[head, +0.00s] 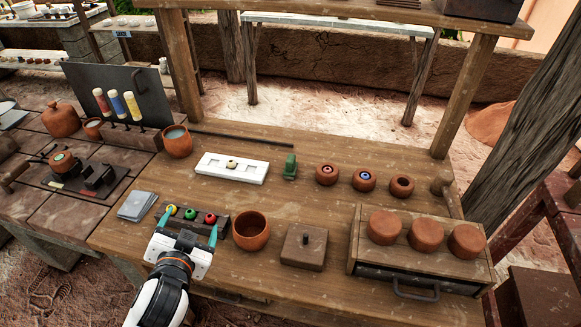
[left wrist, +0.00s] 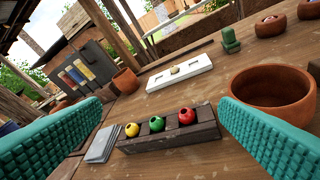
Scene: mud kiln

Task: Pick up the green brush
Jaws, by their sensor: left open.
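The green brush (head: 290,167) stands upright on the wooden table, just right of a white tray, in the head view. It also shows small at the top of the left wrist view (left wrist: 230,40). My left gripper (head: 190,227) is at the front left of the table, well nearer to me than the brush and to its left. Its teal fingers (left wrist: 158,112) are spread apart with nothing held between them. A dark block with yellow, green and red balls lies just beyond the fingers. My right gripper is not in view.
The white tray (head: 232,168) lies left of the brush. A clay bowl (head: 251,231) and a lidded wooden box (head: 304,246) stand between gripper and brush or nearby. Small clay pots (head: 364,180) stand to the brush's right. Thin grey sheets (head: 137,205) lie left of the gripper.

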